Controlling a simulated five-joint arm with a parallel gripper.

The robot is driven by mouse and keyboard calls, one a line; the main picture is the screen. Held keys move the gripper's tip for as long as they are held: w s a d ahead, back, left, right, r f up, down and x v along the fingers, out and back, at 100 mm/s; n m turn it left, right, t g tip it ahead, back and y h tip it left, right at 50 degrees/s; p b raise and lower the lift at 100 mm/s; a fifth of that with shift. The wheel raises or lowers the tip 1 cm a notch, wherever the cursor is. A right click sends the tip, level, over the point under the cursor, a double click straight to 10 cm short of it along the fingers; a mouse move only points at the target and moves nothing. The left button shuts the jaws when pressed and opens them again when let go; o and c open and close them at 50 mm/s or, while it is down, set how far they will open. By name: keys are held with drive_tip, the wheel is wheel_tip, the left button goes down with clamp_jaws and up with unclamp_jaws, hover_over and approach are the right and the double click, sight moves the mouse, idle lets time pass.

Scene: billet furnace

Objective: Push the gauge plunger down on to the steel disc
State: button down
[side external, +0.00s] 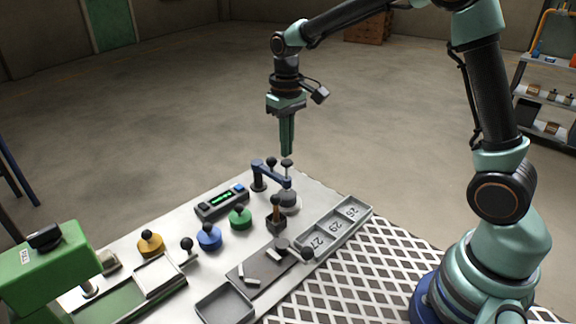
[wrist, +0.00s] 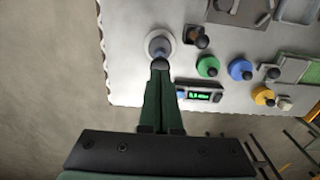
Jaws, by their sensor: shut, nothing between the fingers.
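The gauge has a blue arm (side external: 272,174) on a post. Its plunger (side external: 287,163) stands upright through the arm's end with a dark flat knob on top. Below it a grey steel disc (side external: 288,197) rests on a round pale base; the wrist view shows this round base (wrist: 151,45) partly covered by the gauge head. My gripper (side external: 287,153) points straight down with its fingers together and empty, just above the plunger knob. In the wrist view my fingertips (wrist: 160,68) overlap the gauge. I cannot tell whether they touch the knob.
A display box (side external: 222,202) with green digits stands left of the gauge. Green (side external: 240,217), blue (side external: 209,237) and yellow (side external: 150,243) knobbed pieces stand nearby. A numbered tray (side external: 337,228) lies to the right. A green machine (side external: 50,270) is at left.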

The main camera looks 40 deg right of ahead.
drive_tip(key=shift+f, duration=0.1)
drive_tip(key=shift+f, duration=0.35)
drive_tip(key=shift+f, duration=0.95)
idle(0.7)
drive_tip(key=shift+r, duration=1.2)
drive_tip(key=shift+r, duration=2.5)
